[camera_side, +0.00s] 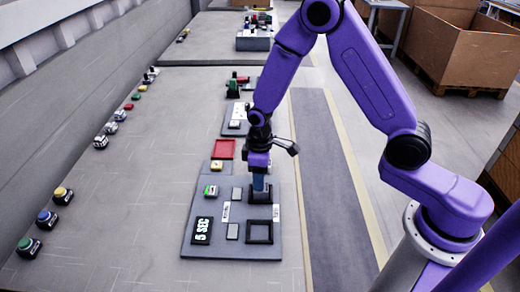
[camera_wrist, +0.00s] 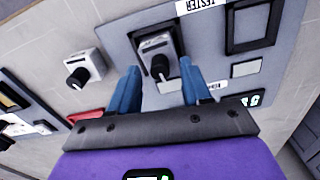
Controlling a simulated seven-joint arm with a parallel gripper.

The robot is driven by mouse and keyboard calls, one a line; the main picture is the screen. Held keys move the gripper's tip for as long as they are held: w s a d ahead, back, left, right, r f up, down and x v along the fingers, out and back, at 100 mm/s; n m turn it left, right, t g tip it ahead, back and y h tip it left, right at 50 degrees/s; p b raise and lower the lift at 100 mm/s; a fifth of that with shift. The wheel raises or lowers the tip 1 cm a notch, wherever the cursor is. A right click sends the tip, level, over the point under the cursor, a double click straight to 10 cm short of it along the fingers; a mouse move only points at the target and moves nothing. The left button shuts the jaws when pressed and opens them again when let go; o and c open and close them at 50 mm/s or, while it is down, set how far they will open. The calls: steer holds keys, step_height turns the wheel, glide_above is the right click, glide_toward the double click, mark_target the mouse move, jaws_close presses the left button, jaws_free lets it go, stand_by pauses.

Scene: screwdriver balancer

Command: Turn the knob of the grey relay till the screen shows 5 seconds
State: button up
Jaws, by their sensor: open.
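The grey relay (camera_wrist: 153,45) sits in a black-framed socket on the grey tester panel (camera_side: 205,252), its black knob (camera_wrist: 160,67) facing up in the wrist view. In the side view my gripper hides most of the relay. My gripper (camera_wrist: 160,88) is open, its two blue fingers on either side of the knob; whether they touch it I cannot tell. In the side view my gripper (camera_side: 259,186) points straight down over the far right socket. The dark screen (camera_side: 202,231) on the panel reads "5 SEC" in white.
An empty black-framed socket (camera_side: 259,232) lies nearer the camera on the panel. Another pale relay with a black knob (camera_wrist: 83,70) stands beside the panel. A red tray (camera_side: 223,149) lies beyond it. Several push buttons line the left of the table; the table between is clear.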

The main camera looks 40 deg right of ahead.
step_height(320, 180, up, 16)
steer(key=shift+r, duration=0.25)
stand_by(0.5)
step_height(320, 180, down, 18)
steer(key=m, duration=0.6)
steer(key=shift+r, duration=0.25)
stand_by(0.4)
jaws_close()
